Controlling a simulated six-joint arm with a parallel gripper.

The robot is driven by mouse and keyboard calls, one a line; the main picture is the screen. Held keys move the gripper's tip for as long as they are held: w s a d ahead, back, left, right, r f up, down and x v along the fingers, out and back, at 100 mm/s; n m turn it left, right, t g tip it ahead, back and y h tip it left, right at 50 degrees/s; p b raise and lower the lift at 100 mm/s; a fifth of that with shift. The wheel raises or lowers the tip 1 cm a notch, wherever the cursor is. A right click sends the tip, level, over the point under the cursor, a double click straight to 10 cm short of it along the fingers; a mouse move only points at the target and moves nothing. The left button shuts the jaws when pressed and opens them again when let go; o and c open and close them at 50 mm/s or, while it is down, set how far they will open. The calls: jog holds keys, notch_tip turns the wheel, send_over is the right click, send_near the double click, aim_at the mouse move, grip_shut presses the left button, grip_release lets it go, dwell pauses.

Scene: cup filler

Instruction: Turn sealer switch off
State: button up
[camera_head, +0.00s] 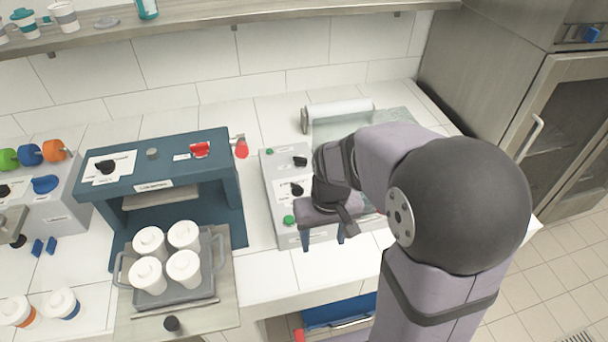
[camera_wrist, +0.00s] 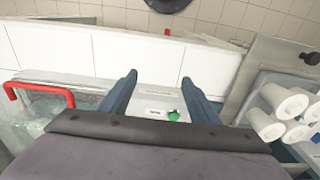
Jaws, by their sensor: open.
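A light grey control box (camera_head: 274,190) stands on the counter, with black knobs, among them one (camera_head: 297,189) on a white plate, and a green button (camera_head: 289,220) near its front. The wrist view shows the green button (camera_wrist: 174,115) beside a small label too blurred to read. My gripper (camera_head: 323,240) is open and empty over the box's front, fingers pointing down, to the right of the button. In the wrist view the label and button appear between my fingers (camera_wrist: 157,85). My arm hides the box's right part. A blue machine (camera_head: 228,195) to the left carries a red switch (camera_head: 200,149). I cannot tell which switch is the sealer's.
A tray (camera_head: 205,291) with several white lidded cups (camera_head: 184,267) stands before the blue machine. A grey unit (camera_head: 58,208) with coloured knobs is at far left. A white roll (camera_head: 340,112) lies behind the box. A red handle (camera_wrist: 40,86) shows in the wrist view.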

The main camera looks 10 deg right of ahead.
jog(key=s+f, duration=0.2)
jog(key=s, duration=0.4)
jog(key=n+t+h+b, duration=0.55)
jog(key=n+b, duration=0.75)
jog(key=n, duration=0.6)
send_near(299, 158)
jog(key=s+d+f, duration=0.1)
jog(key=s, duration=0.3)
jog(key=s+d+f, duration=0.1)
jog(key=s+f, duration=0.1)
jog(key=s, duration=0.2)
jog(key=s+d+f, duration=0.2)
jog(key=s, duration=0.2)
jog(key=shift+s, duration=0.35)
jog(key=w+a+n+t+b, duration=0.1)
jog(key=w+n+b, duration=0.1)
jog(key=w+n, duration=0.1)
jog(key=w+a+n+t+h+b, duration=0.1)
jog(key=w+n+t+b, duration=0.1)
jog(key=w+n+b, duration=0.1)
jog(key=w+a+n+t+h+b, duration=0.1)
jog(key=w+n+b, duration=0.1)
jog(key=w+b, duration=0.1)
jog(key=shift+w+a+n, duration=0.35)
jog(key=shift+w+n, duration=0.05)
jog(key=shift+w, duration=0.1)
jog(key=shift+w+a+r+n+t+h+b, duration=0.3)
jog(key=shift+w+r+n+t+b, duration=0.15)
jog(key=shift+w+n+b, duration=0.1)
